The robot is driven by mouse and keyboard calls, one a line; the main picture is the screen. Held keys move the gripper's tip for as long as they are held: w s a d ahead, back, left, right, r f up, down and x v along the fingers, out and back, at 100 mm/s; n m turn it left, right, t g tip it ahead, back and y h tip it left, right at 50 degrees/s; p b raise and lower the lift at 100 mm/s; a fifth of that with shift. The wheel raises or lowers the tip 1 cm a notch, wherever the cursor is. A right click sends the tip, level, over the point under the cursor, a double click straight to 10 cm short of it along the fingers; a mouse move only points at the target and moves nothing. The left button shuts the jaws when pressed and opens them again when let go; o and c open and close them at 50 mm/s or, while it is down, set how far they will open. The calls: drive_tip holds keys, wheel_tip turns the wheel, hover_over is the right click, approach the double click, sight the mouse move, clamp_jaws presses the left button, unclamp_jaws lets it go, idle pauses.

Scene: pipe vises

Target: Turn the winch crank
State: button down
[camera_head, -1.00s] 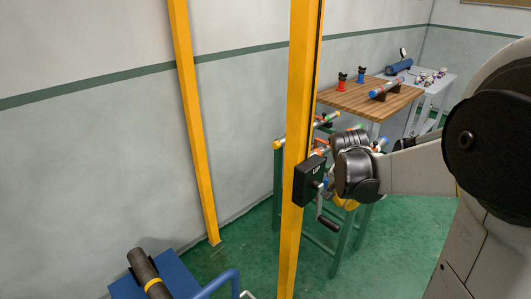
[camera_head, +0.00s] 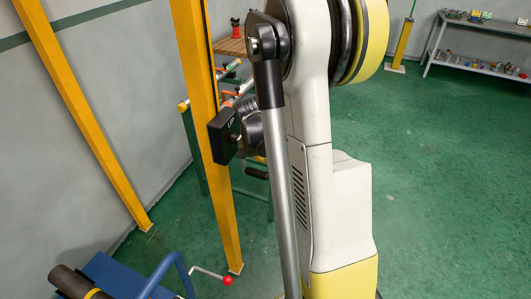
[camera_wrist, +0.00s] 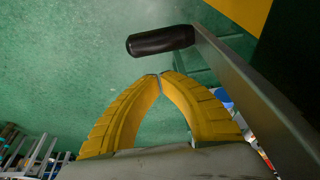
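The winch is a black box (camera_head: 223,135) fixed to the upright yellow post (camera_head: 203,110). Its crank has a black grip (camera_head: 256,173) hanging low to the right of the box in the head view. In the wrist view the grip (camera_wrist: 160,41) lies across the top middle, joined to a grey crank arm (camera_wrist: 255,95) that runs down to the right. My gripper (camera_wrist: 160,76) has yellow ribbed fingers whose tips meet, with nothing between them. The tips are just below the grip in the picture, apart from it. In the head view my arm hides most of the gripper.
A second yellow post (camera_head: 85,120) leans at left. A blue stand (camera_head: 115,275) with a dark pipe (camera_head: 75,283) and a red-knobbed lever (camera_head: 227,281) is at lower left. A grey shelf (camera_head: 480,66) stands far right. Green floor is clear at right.

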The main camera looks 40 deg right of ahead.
sight(257, 174)
drive_tip(key=shift+s+a+f, duration=0.25)
drive_tip(key=shift+a+f, duration=0.15)
drive_tip(key=shift+a, duration=0.3)
drive_tip(key=a+y, duration=0.1)
drive_tip(key=s+a+y, duration=0.1)
drive_tip(key=a+g+y, duration=0.1)
drive_tip(key=a, duration=0.1)
drive_tip(key=shift+s+a+f, duration=0.1)
drive_tip(key=shift+s+f, duration=0.3)
drive_tip(key=shift+s+a, duration=0.1)
drive_tip(key=shift+a, duration=0.15)
drive_tip(key=shift+d, duration=0.1)
